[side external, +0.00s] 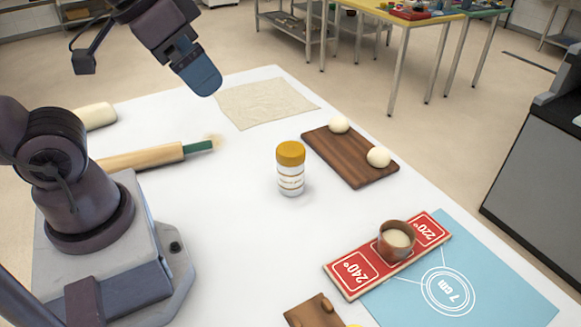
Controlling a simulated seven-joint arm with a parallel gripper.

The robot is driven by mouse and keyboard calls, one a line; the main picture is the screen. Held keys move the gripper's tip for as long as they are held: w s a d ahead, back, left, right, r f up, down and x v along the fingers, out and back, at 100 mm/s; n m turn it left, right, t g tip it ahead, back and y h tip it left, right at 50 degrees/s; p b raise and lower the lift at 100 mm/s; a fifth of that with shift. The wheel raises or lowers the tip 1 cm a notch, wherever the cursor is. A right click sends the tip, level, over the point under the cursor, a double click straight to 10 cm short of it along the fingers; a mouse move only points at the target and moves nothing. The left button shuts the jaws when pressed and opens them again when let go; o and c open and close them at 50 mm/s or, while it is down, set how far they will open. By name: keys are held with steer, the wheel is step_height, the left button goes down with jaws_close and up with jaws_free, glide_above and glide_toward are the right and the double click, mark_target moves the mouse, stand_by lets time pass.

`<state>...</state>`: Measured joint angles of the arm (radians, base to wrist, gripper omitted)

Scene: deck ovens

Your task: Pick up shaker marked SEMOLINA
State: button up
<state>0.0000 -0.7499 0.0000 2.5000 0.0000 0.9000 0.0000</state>
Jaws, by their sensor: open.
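A white shaker (291,168) with an orange-yellow lid stands upright in the middle of the white table. It has a label with small print that is too small to read, so I cannot tell if it says SEMOLINA. My gripper (208,83) is in the air at the upper left of the shaker, well apart from it, above the near side of a cloth. It is open, and nothing shows in it. Its fingers are seen from the side.
A wooden board (350,160) with two dough balls lies right of the shaker. A rolling pin (150,157) and a beige cloth (262,103) lie left and behind. A brown cup (397,240) stands on a red sign (345,277) over a blue mat (510,293). The table around the shaker is clear.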

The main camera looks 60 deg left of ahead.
steer(key=n+g+y, duration=0.4)
steer(key=n, duration=1)
glide_toward(291, 149)
steer(key=shift+n, duration=0.4)
steer(key=x, duration=0.6)
steer(key=shift+s+a+f, duration=0.15)
steer(key=shift+x, duration=3.15)
